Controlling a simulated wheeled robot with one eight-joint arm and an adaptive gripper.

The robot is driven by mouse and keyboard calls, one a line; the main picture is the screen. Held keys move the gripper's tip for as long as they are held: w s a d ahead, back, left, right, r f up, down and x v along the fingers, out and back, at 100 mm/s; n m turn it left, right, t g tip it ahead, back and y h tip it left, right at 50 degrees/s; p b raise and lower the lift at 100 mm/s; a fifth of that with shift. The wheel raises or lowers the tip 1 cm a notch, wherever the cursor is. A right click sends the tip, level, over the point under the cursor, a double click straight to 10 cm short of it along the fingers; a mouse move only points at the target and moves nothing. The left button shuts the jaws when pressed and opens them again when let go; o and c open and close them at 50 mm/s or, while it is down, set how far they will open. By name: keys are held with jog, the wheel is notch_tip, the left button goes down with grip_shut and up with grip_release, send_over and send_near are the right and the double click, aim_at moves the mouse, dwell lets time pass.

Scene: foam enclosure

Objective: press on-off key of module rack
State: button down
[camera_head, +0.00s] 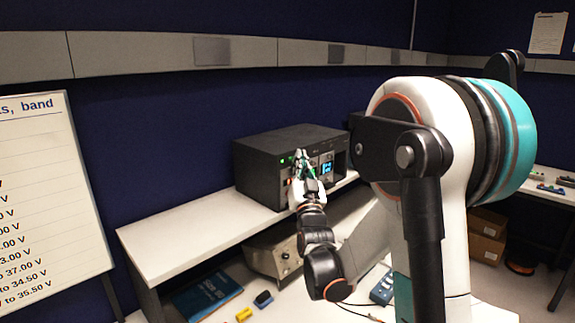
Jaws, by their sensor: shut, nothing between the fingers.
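The module rack (262,172) is a dark box standing on a white shelf against the blue wall. Its front panel shows a small lit blue display and some green light. My gripper (301,156) is in front of the left part of that panel, shut and empty. It covers part of the panel, and I cannot tell whether its fingertips touch the rack. I cannot make out the on-off key at this size.
A whiteboard (45,200) with voltage values stands at the left. The white shelf (165,240) is bare left of the rack. Below are a beige instrument (273,256), a blue booklet (207,295) and small yellow (244,314) and dark blocks (263,299). Cardboard boxes (487,236) stand at the right.

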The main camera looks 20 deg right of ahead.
jog(key=s+d, duration=0.2)
jog(key=s, duration=0.3)
jog(key=shift+s+b, duration=0.35)
jog(key=shift+b, duration=0.05)
dwell(0.5)
